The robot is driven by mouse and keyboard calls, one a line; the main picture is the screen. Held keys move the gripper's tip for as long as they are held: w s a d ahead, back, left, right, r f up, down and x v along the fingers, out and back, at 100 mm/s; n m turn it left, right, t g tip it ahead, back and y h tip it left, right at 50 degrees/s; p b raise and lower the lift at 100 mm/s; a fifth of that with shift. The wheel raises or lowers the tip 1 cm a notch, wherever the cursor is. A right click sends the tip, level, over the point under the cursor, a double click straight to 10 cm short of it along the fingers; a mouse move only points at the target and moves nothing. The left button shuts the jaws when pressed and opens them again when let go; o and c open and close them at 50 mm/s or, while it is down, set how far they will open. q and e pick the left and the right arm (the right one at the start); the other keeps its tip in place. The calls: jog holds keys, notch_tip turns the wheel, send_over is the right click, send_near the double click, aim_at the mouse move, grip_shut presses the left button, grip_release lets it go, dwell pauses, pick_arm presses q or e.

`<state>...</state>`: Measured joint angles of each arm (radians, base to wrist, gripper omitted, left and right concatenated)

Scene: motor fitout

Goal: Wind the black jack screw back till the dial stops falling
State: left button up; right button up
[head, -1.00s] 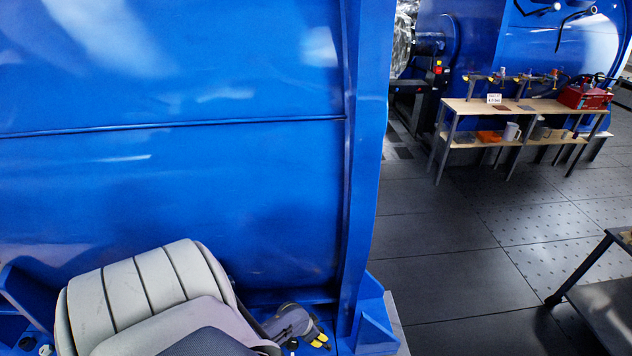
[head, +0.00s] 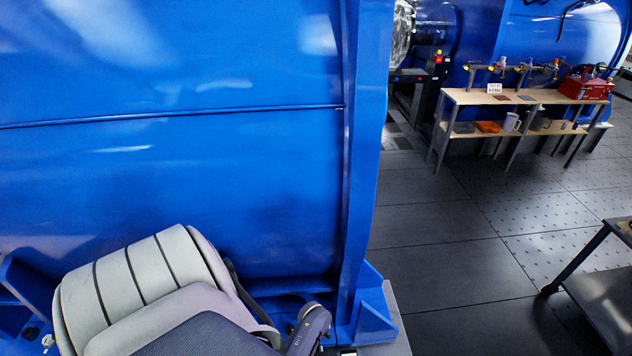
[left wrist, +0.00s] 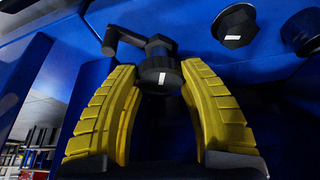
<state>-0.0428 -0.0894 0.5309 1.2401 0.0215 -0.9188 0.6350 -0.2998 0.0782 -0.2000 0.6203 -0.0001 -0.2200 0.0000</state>
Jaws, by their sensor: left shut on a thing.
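The black jack screw (left wrist: 158,78) shows in the left wrist view as a round black head with a white mark, with a black side arm behind it. My left gripper (left wrist: 160,70) has its two yellow ribbed fingers shut on this head, one on each side. In the head view my left arm comes in at the lower left, and its grey gripper body (head: 312,325) is low beside the blue flange; its fingers are not visible there. I cannot see the dial in any view. My right gripper is not in view.
Black hex bolt heads (left wrist: 234,27) sit near the screw on the blue structure. A large blue casing (head: 180,170) fills the left of the head view. A wooden bench (head: 520,97) with a red box (head: 585,88) stands far right. The dark floor (head: 450,260) between is clear.

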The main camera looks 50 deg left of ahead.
pick_arm(q)
jog(key=shift+n+g, duration=0.4)
jog(key=shift+n, duration=0.7)
jog(key=o, duration=1.3)
jog(key=shift+a, duration=0.1)
